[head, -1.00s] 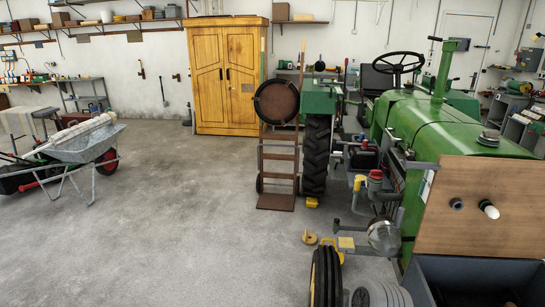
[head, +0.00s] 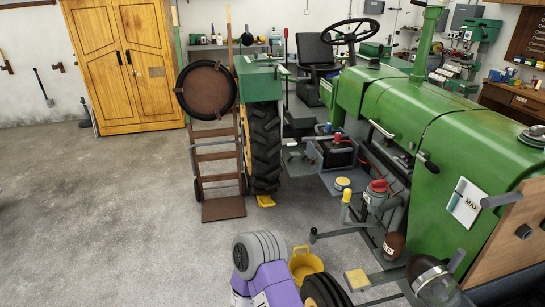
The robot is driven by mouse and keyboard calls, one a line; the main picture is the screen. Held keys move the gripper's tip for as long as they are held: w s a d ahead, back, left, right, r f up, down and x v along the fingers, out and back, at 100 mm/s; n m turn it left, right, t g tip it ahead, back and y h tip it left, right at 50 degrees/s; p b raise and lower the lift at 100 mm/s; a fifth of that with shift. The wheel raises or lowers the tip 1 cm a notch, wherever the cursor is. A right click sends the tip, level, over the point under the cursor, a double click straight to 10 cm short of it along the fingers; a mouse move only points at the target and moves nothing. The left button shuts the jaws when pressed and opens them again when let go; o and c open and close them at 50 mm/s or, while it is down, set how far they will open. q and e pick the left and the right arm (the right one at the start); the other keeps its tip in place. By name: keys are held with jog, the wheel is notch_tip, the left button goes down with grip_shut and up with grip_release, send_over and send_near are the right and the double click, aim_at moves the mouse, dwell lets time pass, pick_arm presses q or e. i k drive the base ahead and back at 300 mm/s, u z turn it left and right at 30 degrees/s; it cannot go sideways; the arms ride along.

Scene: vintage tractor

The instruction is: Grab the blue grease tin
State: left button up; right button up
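A small round tin (head: 342,184) with a yellow top and blue on its side sits on the grey platform beside the green tractor, right of the middle of the head view. It looks upright, but it is too small to read a label, so I cannot be sure that it is the blue grease tin. Neither of my grippers shows in the head view.
The green tractor (head: 440,130) fills the right side. A red-capped jar (head: 379,187) is near the tin. A brown hand truck (head: 216,157) stands by the rear tyre (head: 265,148). Open floor (head: 100,220) lies left.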

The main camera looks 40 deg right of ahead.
aim_at(341, 183)
jog(key=z, duration=0.3)
jog(key=i, duration=2.05)
jog(key=z, duration=1.7)
jog(key=i, duration=1.1)
jog(key=z, duration=0.8)
